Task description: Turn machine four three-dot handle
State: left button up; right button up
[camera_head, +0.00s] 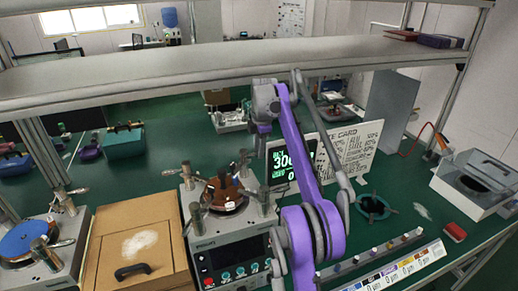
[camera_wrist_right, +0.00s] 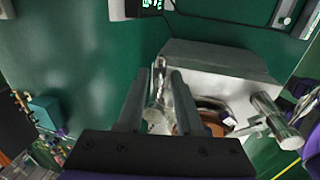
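The lapping machine (camera_head: 232,250) at the middle of the head view has a brown disc (camera_head: 226,194) on top and metal handles around it. One handle (camera_head: 188,176) stands at its far left, another (camera_head: 245,160) at its far right. No dot marks are legible. In the right wrist view, a metal handle (camera_wrist_right: 158,92) stands between the two fingers of my right gripper (camera_wrist_right: 158,80), which look open with gaps beside it. The machine's grey body (camera_wrist_right: 222,62) and a second handle (camera_wrist_right: 275,118) lie to the right. My left gripper is out of view.
A second machine with a blue disc (camera_head: 28,238) stands at the left, beside a cardboard-coloured box (camera_head: 138,245). A display (camera_head: 290,160) and a printed card (camera_head: 350,150) stand behind. A shelf (camera_head: 200,72) crosses above. A clear bin (camera_head: 478,185) sits at the right.

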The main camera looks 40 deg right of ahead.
grip_shut()
dwell(1.1)
